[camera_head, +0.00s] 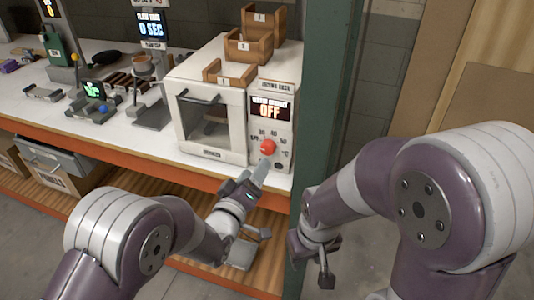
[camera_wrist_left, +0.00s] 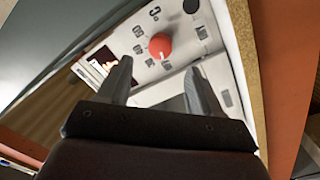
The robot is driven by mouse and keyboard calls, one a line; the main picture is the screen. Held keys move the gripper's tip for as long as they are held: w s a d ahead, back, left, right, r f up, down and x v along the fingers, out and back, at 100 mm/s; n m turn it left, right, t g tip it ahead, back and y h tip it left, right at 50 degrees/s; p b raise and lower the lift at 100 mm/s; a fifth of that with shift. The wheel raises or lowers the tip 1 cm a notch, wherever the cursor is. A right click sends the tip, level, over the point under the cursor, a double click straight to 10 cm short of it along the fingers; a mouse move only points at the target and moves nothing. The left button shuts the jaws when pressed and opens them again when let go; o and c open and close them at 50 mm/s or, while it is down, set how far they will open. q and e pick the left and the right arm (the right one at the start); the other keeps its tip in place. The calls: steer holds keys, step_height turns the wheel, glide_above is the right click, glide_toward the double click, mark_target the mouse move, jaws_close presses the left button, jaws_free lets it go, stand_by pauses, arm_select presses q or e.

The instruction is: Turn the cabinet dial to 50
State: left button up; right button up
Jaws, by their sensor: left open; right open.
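The white cabinet (camera_head: 212,115) stands on the bench, with a control panel on its right side. Its red dial (camera_head: 268,147) sits below a dark display (camera_head: 270,108) that reads OFF. My right gripper (camera_head: 312,262) is open and empty, low beside the green post.
A green post (camera_head: 330,110) rises just right of the cabinet. Wooden bins (camera_head: 250,46) sit on the cabinet top. Several instruments, among them a green-screen scale (camera_head: 95,92), stand on the bench to the left. The orange bench edge (camera_head: 120,161) runs below.

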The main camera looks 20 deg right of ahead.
mark_target(267, 152)
arm_select(q)
steer(key=x, duration=0.7)
steer(key=shift+w+d+p, duration=0.25)
steer(key=shift+p, duration=0.05)
steer(key=c, duration=1.1)
